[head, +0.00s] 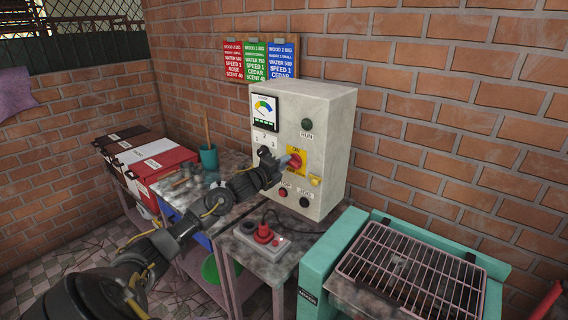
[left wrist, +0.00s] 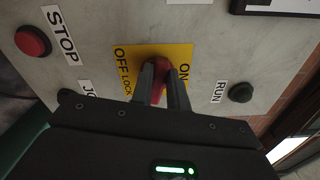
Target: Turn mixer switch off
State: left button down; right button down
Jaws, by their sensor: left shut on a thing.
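The grey control box (head: 335,115) stands on the table against the brick wall. On its front is a red rotary switch (head: 297,161) on a yellow plate (head: 301,152) marked ON. My left gripper (head: 284,164) reaches it from the left and is shut on the switch's red handle. In the left wrist view the red switch (left wrist: 158,94) sits between the two fingers of the gripper (left wrist: 162,76). The yellow plate (left wrist: 125,52) shows OFF LOCK at left and ON at right. The fingers partly hide the handle, so its exact setting is unclear. My right gripper is not in view.
RUN (head: 307,124), STOP and JOG buttons surround the switch. A teal machine with a metal rack (head: 410,265) stands at right. A green cup (head: 209,158) stands at left.

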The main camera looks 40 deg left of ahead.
pick_arm(q)
jog(key=shift+f+n, duration=0.2)
jog(key=shift+n, duration=1.2)
jog(key=c, duration=1.4)
grip_release()
jog(key=shift+o, duration=0.2)
jog(key=s+b, duration=0.3)
jog(key=s, duration=0.8)
jog(key=shift+d+f+n, duration=0.1)
jog(key=shift+f+n, duration=0.05)
jog(key=shift+n, duration=0.15)
